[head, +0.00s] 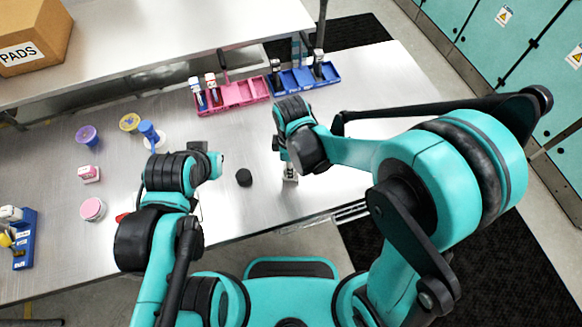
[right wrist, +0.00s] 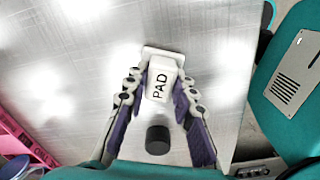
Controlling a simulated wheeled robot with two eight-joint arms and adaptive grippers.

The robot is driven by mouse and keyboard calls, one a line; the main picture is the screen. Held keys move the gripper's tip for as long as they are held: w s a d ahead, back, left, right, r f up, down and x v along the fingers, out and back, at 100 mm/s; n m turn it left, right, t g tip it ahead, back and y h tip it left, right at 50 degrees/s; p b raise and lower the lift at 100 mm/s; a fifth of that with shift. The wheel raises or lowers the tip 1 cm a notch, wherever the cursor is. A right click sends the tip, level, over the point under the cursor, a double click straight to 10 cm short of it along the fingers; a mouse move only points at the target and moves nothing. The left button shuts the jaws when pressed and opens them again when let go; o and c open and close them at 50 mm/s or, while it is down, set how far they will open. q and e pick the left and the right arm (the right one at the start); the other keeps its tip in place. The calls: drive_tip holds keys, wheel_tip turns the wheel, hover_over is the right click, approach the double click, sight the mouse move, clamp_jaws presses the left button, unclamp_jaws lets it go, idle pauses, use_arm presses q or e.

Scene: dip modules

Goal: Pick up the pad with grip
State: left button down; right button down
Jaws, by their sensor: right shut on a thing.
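The pad with grip (right wrist: 160,84) is a white block with "PAD" printed on it and a wider white end. My right gripper (right wrist: 158,92) is shut on it, with purple-lined fingers on either side. In the head view the pad (head: 290,173) shows as a small white piece below my right wrist, over the table near its front edge. I cannot tell whether it touches the table. My left gripper (head: 205,162) is above the left middle of the table; its fingers are mostly hidden, so its opening is unclear.
A black cylinder (head: 243,177) stands close to the pad. Pink (head: 240,94) and blue (head: 303,80) trays holding small items lie at the back. Several small coloured pieces, including a pink one (head: 92,209), are on the left, beside another blue tray (head: 27,240).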

wheel_tip(320, 180, up, 3)
drive_tip(key=shift+r+p, duration=0.15)
drive_tip(key=shift+p, duration=0.4)
drive_tip(key=s+d+r+p, duration=0.2)
drive_tip(key=s+d+r, duration=0.4)
drive_tip(key=d, duration=0.4)
drive_tip(key=shift+r+p, duration=0.3)
drive_tip(key=shift+p, duration=0.05)
